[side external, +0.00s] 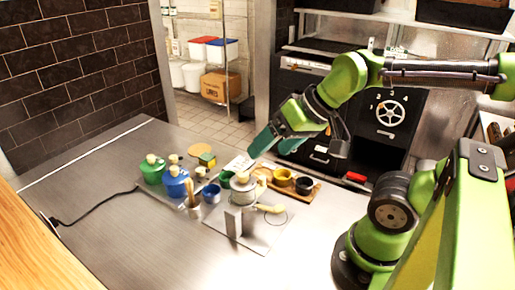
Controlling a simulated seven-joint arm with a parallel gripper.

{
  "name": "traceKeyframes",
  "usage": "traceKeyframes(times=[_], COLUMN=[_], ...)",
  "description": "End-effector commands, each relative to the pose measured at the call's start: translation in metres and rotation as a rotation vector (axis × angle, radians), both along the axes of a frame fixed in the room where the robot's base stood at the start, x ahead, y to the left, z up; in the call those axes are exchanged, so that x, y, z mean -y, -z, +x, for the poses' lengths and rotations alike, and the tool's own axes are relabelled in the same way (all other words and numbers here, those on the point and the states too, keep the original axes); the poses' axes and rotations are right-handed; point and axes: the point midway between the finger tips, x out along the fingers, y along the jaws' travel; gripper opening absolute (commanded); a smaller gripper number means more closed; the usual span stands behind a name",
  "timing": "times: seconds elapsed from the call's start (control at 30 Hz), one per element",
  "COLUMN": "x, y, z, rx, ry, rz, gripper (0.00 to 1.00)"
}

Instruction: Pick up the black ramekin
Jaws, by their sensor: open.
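The black ramekin (304,186) sits upright near the right end of a small wooden board (316,192). A yellow ramekin (283,177) stands just left of it on the same board. My gripper (272,149) has teal fingers that are spread apart, with nothing seen between them. It hangs above the table, up and to the left of the black ramekin, apart from it.
A grey-white device (242,192) on a flat plate stands in front of the board. Left of it are a blue cup (211,193), a blue canister (176,183), a green canister (152,170) and a yellow-green block (207,160). A black cable (98,207) crosses the otherwise clear left table.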

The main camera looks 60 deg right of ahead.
Motion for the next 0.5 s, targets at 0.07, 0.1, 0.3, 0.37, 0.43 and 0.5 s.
traceKeyframes(times=[0.07, 0.1, 0.3, 0.37, 0.43, 0.5], x=[0.000, 0.000, 0.028, 0.050, 0.081, 0.114], y=[0.000, 0.000, 0.014, 0.022, 0.033, 0.044], z=[0.000, 0.000, 0.012, 0.018, 0.023, 0.023], rx=[0.000, 0.000, -0.082, -0.145, -0.236, -0.335], ry=[0.000, 0.000, 0.100, 0.139, 0.153, 0.133], rz=[0.000, 0.000, 0.003, -0.016, -0.056, -0.102], gripper=[0.84, 0.84, 0.84, 0.84, 0.84, 0.84])
